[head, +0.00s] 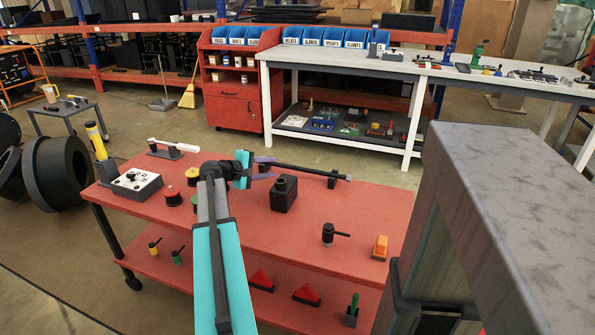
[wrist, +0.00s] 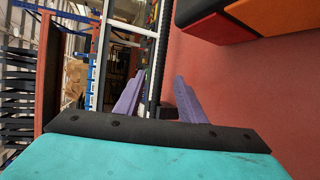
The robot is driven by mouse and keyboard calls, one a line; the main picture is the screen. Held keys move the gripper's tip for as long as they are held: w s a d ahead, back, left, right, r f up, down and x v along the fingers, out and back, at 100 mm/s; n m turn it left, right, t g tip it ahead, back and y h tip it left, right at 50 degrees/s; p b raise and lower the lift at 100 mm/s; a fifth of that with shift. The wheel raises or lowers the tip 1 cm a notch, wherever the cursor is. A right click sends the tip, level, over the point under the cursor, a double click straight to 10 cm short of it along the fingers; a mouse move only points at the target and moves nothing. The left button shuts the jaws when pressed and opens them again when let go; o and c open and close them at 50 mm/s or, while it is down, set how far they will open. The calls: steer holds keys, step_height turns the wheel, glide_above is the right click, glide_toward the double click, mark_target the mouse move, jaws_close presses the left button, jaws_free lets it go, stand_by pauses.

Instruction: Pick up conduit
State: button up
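The conduit (head: 305,170) looks like a long thin dark bar lying near the far edge of the red table, raised on a small black support at its right. In the wrist view, the dark ribbed conduit (wrist: 161,50) runs upright in the picture, in line with the gap between my fingers. My gripper (head: 264,168) has two purple fingers and is at the conduit's left end. The fingers (wrist: 157,98) are spread apart in the wrist view, with no clear contact on the conduit. Whether its near end lies between the fingertips is hard to tell.
A black block (head: 284,194) stands close in front of the conduit. A dark block with red and orange faces (wrist: 240,22) is close to the right in the wrist view. A black handled part (head: 330,235) and an orange part (head: 380,248) stand farther right. A large grey cabinet (head: 510,190) fills the right.

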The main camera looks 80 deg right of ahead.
mark_target(283, 166)
steer(key=shift+s+d, duration=0.15)
steer(key=shift+b+x, duration=0.55)
steer(key=shift+x, duration=2.05)
jaws_close()
